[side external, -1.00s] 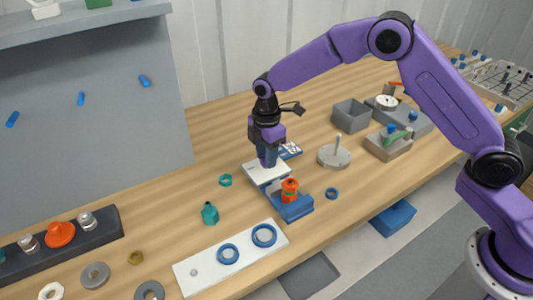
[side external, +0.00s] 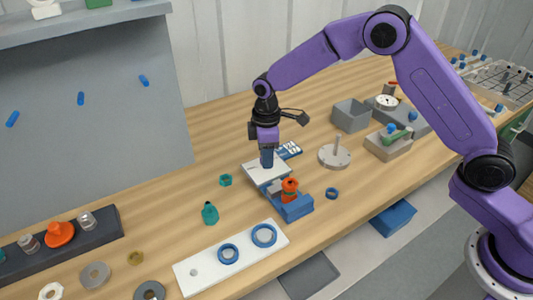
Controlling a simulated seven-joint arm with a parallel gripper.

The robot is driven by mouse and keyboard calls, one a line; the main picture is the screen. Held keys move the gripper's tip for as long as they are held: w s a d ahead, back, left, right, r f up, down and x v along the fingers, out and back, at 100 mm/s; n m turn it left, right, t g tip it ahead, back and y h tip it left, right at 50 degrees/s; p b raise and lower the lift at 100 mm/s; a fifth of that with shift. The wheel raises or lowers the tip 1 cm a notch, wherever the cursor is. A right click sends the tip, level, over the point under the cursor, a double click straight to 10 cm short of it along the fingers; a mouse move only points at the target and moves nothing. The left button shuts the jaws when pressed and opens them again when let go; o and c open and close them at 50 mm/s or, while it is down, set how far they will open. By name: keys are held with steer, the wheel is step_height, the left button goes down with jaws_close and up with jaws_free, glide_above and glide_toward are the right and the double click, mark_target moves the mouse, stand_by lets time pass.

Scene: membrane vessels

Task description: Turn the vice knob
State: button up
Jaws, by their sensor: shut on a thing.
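The small vice (side external: 293,208) has a blue body and stands near the front edge of the wooden bench, with an orange part (side external: 290,187) upright at its near end. A white plate (side external: 255,171) lies at its far end. My gripper (side external: 267,164) points down over this far end, a little behind and left of the orange part. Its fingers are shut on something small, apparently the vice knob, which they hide.
A white board (side external: 205,268) with blue rings lies in front. A teal bottle-shaped part (side external: 210,213) and a teal nut (side external: 225,180) are to the left. A round metal plate with a post (side external: 334,155) and a grey box (side external: 350,115) are to the right.

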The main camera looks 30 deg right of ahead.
steer(key=m, duration=0.4)
steer(key=shift+m, duration=0.4)
steer(key=m, duration=0.9)
steer(key=shift+a, duration=0.1)
steer(key=shift+m, duration=2.3)
steer(key=o, duration=1)
steer(key=shift+o, duration=0.2)
steer(key=shift+r, duration=0.15)
step_height(320, 180, up, 17)
steer(key=shift+s+r, duration=0.1)
steer(key=shift+s, duration=0.05)
